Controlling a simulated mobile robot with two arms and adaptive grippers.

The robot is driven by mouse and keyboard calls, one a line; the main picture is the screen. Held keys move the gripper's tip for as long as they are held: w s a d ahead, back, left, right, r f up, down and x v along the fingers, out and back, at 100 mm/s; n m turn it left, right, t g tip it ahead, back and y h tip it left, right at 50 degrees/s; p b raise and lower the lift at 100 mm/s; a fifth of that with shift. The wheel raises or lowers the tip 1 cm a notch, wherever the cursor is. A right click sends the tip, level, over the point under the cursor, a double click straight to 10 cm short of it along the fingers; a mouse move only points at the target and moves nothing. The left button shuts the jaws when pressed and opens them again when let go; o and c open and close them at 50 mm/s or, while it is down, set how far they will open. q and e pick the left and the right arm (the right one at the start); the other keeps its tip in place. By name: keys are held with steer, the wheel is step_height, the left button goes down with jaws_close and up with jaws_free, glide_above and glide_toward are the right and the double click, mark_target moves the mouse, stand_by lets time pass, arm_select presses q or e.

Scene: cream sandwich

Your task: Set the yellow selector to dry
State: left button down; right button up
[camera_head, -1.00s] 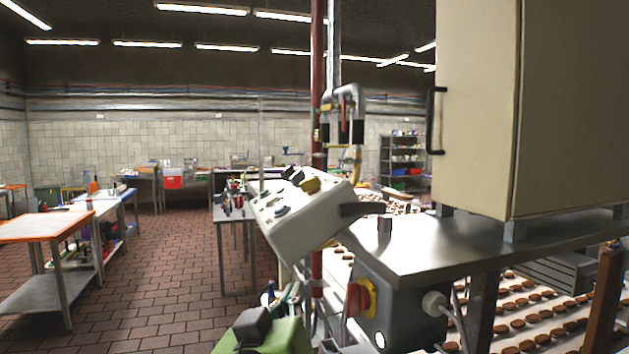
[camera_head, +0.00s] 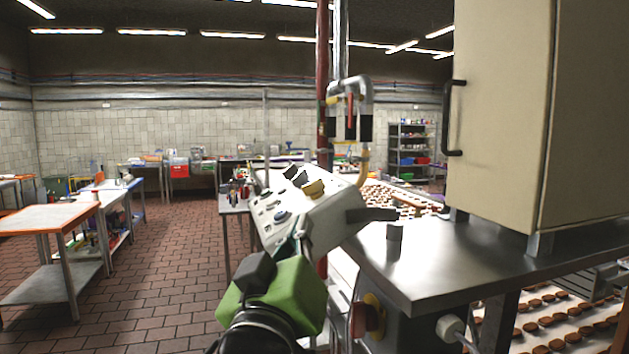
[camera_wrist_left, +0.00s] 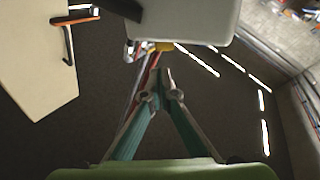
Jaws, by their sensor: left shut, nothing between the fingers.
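The yellow selector (camera_head: 313,188) sits at the upper right of the tilted white control panel (camera_head: 325,220), beside black knobs (camera_head: 298,177). I cannot read its label or setting. My left gripper (camera_head: 301,232), with a green body, reaches up in front of the panel's lower part, below the selector and apart from it. In the left wrist view its teal fingers (camera_wrist_left: 167,80) are shut and empty. The panel's grey housing (camera_wrist_left: 195,18) is at the top there, with a small yellow part (camera_wrist_left: 160,46) at its edge that I cannot identify. My right gripper is not in view.
A metal table (camera_head: 450,255) with a large beige cabinet (camera_head: 545,110) stands to the right. A red pole (camera_head: 323,90) rises behind the panel. The brick floor (camera_head: 165,260) is open to the left.

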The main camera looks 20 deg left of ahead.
mark_target(317, 185)
arm_select(q)
steer(key=p+x, duration=0.3)
steer(key=x, duration=0.2)
steer(key=p+x, duration=0.3)
steer(key=x, duration=0.2)
steer(key=shift+w+r, duration=0.35)
steer(key=shift+w+a+r+p, duration=0.1)
steer(key=shift+w+p, duration=0.3)
steer(key=shift+w, duration=0.3)
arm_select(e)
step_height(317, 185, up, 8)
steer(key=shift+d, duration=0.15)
arm_select(q)
steer(key=shift+w, duration=0.1)
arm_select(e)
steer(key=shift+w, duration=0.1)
arm_select(q)
steer(key=shift+w, duration=0.1)
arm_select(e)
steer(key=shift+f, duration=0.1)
